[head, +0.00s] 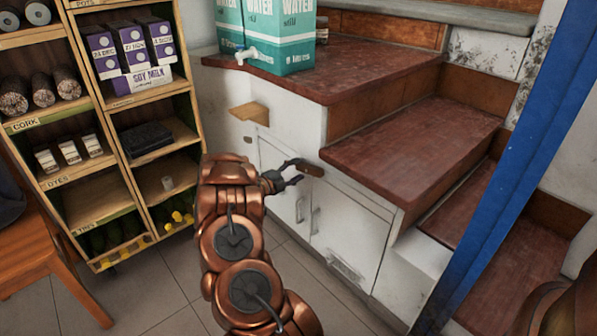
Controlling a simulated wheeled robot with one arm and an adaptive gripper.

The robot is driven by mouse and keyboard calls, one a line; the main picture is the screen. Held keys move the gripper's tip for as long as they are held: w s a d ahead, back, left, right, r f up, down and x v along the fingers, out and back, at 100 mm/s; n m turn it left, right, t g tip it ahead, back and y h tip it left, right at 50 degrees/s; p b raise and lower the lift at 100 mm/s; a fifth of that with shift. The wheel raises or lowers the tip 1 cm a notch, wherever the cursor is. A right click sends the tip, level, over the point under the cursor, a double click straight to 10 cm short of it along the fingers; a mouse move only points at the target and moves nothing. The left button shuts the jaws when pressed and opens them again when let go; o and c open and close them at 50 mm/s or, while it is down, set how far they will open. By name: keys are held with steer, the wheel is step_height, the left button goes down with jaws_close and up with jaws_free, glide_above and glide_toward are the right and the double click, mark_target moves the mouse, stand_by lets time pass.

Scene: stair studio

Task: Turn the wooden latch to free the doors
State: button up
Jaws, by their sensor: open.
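The latch (313,171) is a small brown piece at the top of the white under-stair cabinet, near where its two doors meet. It appears to lie slanted, with its left end close to my fingers. The narrow left door (275,158) and the wider right door (350,238) look closed, each with a metal handle near the seam. My gripper (288,175) is open just left of the latch, in front of the doors. I cannot tell whether a finger touches the latch. My arm hides the lower left of the left door.
A red-brown stair tread (412,150) juts out just right of the latch. A small wooden ledge (250,112) sticks out of the cabinet wall above. Water boxes (290,35) stand on the landing. A filled shelf (140,95) stands left, a blue post (515,150) right.

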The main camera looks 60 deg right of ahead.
steer(key=shift+x, duration=0.75)
jaws_close()
